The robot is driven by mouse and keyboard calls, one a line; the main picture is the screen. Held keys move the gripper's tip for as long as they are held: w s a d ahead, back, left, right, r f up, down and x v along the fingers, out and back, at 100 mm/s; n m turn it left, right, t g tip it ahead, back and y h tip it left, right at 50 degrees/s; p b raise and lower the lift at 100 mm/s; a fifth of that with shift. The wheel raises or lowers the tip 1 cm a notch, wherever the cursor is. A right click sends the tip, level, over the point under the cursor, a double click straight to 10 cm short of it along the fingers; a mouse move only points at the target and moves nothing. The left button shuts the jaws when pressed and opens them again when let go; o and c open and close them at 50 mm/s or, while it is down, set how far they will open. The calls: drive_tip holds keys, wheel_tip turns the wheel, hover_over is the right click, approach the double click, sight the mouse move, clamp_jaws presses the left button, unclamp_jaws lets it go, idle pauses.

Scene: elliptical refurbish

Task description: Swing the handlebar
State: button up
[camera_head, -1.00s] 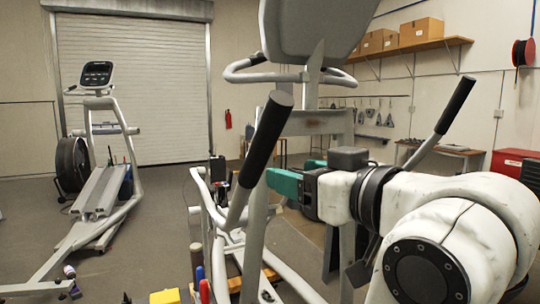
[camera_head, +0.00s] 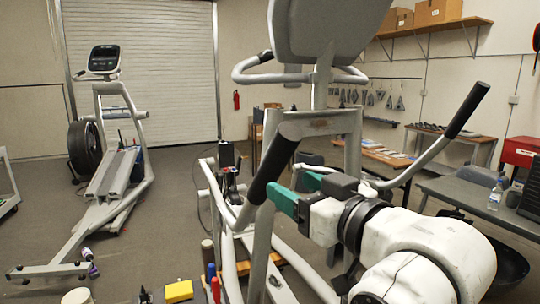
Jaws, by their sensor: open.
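The elliptical's near handlebar (camera_head: 273,164) is a white bar with a black grip. It leans up and to the right in the middle of the view. The other handlebar (camera_head: 467,110), also black-gripped, slants up at the right. My gripper (camera_head: 290,190), with green fingers, comes in from the right. It is open, and its fingertips are close beside the lower part of the near grip. The nearer fingertip overlaps or borders the grip's edge in the picture; I cannot tell whether it touches. Nothing shows held between the fingers.
The elliptical's console and fixed bars (camera_head: 320,75) rise above my gripper. A second elliptical (camera_head: 110,165) stands at the left. Tools and a yellow block (camera_head: 179,291) are at the bottom. A grey table (camera_head: 470,195) is at the right. Open floor lies between the machines.

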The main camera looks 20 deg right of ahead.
sight(276, 177)
drive_tip(key=w, duration=0.2)
drive_tip(key=w+a+p, duration=0.1)
drive_tip(key=w, duration=0.5)
drive_tip(key=shift+a, duration=0.3)
clamp_jaws()
idle(0.4)
